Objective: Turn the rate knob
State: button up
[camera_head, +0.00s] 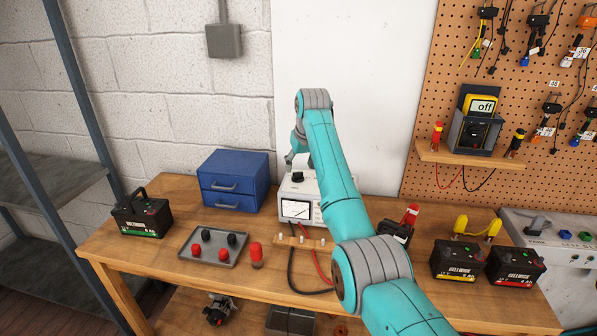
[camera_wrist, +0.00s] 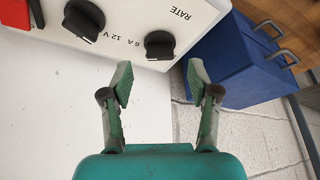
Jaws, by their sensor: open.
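The rate knob (camera_wrist: 160,45) is a black round knob with a raised grip bar on the white charger panel (camera_wrist: 130,22), with the word RATE printed beside it. My gripper (camera_wrist: 159,76) is open, its green-padded fingertips apart on either side of the knob's line. The knob lies just beyond the tips, and I cannot tell whether they touch it. A second black knob (camera_wrist: 84,20) sits to the left, with "6 A 12 V" printed between the two. In the head view the charger (camera_head: 296,211) stands on the bench, partly hidden by my arm; my gripper (camera_head: 290,160) is above it.
A blue drawer box (camera_head: 233,181) stands left of the charger. A grey tray (camera_head: 213,247) with red and black caps and a red cylinder (camera_head: 257,256) are in front. Batteries (camera_head: 142,215) (camera_head: 457,261) stand at both sides. A multimeter (camera_head: 477,120) sits on the pegboard shelf.

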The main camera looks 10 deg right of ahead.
aim_at(298, 173)
jog(key=shift+x, duration=1.95)
grip_shut()
